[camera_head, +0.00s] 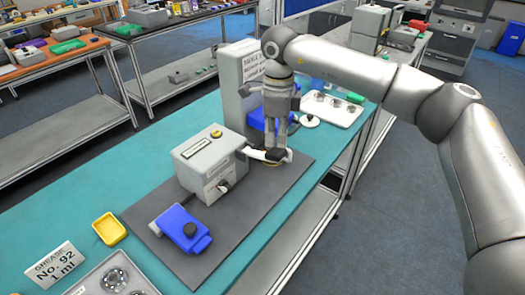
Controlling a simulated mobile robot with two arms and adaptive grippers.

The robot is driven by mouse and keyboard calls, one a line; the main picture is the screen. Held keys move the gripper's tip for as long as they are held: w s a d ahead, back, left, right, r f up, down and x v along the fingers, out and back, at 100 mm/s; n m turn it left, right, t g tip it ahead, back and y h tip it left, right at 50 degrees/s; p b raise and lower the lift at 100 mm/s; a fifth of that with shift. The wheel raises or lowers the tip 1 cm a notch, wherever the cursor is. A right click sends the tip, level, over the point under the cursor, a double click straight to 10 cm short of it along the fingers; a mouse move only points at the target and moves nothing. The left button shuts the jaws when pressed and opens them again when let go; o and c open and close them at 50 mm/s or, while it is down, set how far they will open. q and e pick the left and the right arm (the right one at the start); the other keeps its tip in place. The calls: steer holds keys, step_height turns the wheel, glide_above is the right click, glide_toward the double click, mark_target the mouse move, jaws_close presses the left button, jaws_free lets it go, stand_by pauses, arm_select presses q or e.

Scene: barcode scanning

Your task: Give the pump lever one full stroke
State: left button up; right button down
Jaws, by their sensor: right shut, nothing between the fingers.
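A grey box-shaped unit (210,165) with a yellow button on top and a small display stands on the dark grey mat (262,205). A pale lever-like part (252,153) sticks out from its right side. My right gripper (278,160) points down at the outer end of this part, with its fingers shut. The fingers partly hide that end, and I cannot tell whether they touch it. My left gripper is out of view.
A tall grey cabinet (236,75) with a label stands behind, with a blue part beside it. A tray of metal parts (330,110) lies at the back right. A yellow dish (109,228), a grease sign (55,268) and another parts tray (112,280) are at the front left.

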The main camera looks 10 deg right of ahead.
mark_target(275, 162)
steer(key=shift+s+f+b, duration=0.15)
steer(key=shift+f+b, duration=2.75)
steer(key=shift+f, duration=1.4)
steer(key=shift+r, duration=0.1)
step_height(275, 162, up, 7)
steer(key=p, duration=0.4)
steer(key=shift+r+p, duration=0.1)
steer(key=shift+p, duration=0.25)
steer(key=shift+r, duration=0.55)
